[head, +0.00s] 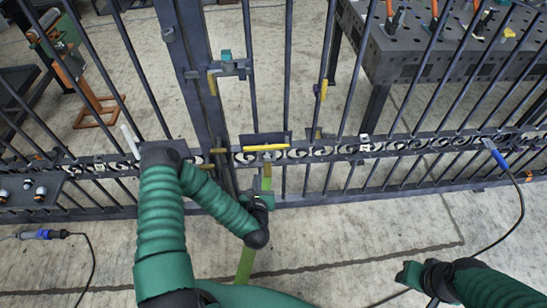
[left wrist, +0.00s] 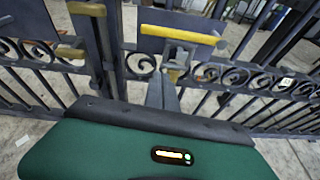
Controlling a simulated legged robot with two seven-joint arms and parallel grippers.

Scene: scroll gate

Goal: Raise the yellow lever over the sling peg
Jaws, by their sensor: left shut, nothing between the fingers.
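The yellow lever (head: 265,147) is a roughly level bar across a dark plate on the gate, just right of the thick gate post. In the left wrist view the lever (left wrist: 180,33) crosses the upper middle, with a grey bracket and a short yellow piece below it. My left gripper (head: 265,187) is shut and empty, below the lever and apart from it. Its fingers (left wrist: 162,92) point toward the bracket in the left wrist view. My right gripper (head: 412,276) is low on the right, away from the gate; its jaw is unclear. I cannot make out the sling peg for sure.
The barred gate (head: 340,150) spans the view, with scrollwork along its middle rail. A latch block (head: 229,68) sits higher on the post. A dark perforated table (head: 450,45) stands behind the gate. A cable with a blue connector (head: 496,155) hangs at the right.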

